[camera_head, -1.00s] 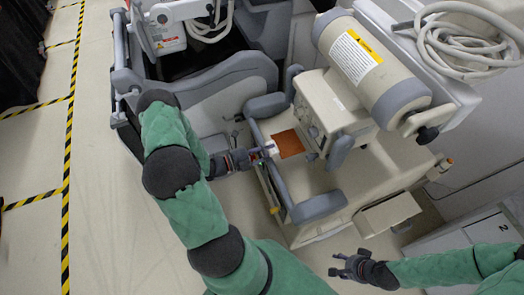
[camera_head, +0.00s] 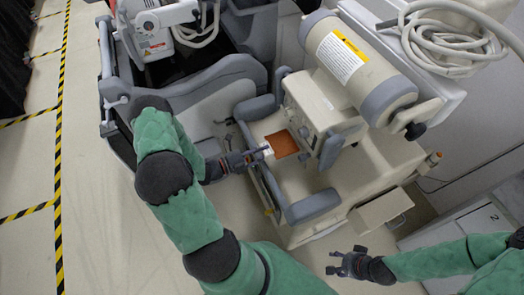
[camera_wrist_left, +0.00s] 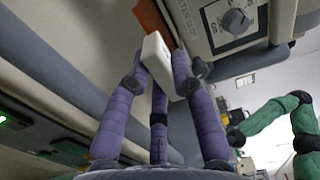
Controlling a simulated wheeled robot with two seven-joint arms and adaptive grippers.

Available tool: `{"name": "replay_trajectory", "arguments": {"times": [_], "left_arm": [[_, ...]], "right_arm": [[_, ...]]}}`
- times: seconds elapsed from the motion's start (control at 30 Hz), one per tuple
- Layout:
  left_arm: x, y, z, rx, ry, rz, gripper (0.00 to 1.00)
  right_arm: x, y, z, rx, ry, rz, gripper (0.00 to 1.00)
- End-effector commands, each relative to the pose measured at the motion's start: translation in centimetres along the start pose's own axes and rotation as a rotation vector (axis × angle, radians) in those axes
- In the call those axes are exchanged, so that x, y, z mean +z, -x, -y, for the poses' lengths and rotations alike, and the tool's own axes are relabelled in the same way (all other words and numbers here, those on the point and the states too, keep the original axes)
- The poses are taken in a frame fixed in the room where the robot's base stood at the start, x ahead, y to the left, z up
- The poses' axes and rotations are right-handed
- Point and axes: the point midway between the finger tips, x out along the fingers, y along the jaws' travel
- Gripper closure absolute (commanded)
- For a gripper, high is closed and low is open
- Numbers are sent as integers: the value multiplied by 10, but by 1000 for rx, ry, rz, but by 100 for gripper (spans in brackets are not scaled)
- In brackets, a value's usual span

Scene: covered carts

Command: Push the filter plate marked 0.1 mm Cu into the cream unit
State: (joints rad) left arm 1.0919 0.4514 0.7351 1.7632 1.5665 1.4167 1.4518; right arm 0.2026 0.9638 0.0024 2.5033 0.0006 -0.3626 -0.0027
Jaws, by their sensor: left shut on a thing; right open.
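The filter plate (camera_head: 284,144) is a flat copper-coloured square with a white end piece (camera_wrist_left: 155,58). My left gripper (camera_head: 266,152) is shut on the white end piece, at the plate's left side. In the left wrist view my purple fingers (camera_wrist_left: 160,75) pinch it from both sides. The cream unit (camera_head: 311,107) is the boxy housing to the right of the plate, with a knob on its panel (camera_wrist_left: 236,22). The plate's far edge is close beside the unit; I cannot tell whether it is inside. My right gripper (camera_head: 346,264) is open and empty, low over the floor.
Grey padded bars (camera_head: 314,206) flank the plate on the cream cart. A large cream cylinder (camera_head: 362,65) with a warning label lies above the unit. A small drawer (camera_head: 382,212) sticks out at the lower right. Open floor lies at the left.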

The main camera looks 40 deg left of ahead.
Motion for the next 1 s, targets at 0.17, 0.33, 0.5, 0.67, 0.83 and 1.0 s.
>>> {"name": "replay_trajectory", "arguments": {"times": [0.17,0.33,0.5,0.67,0.83,1.0], "left_arm": [[0,0,1,-1,-1,0,100],[0,0,1,-1,-1,0,100],[0,0,0,-1,0,0,100],[0,0,1,-1,0,0,100],[0,0,1,-1,0,0,100],[0,0,1,-1,0,0,100]], "right_arm": [[0,4,1,0,0,0,48],[0,3,1,0,0,0,48],[0,3,1,0,0,0,48],[0,4,1,0,0,0,48],[0,7,2,0,0,0,48],[0,8,3,0,0,0,48]]}}
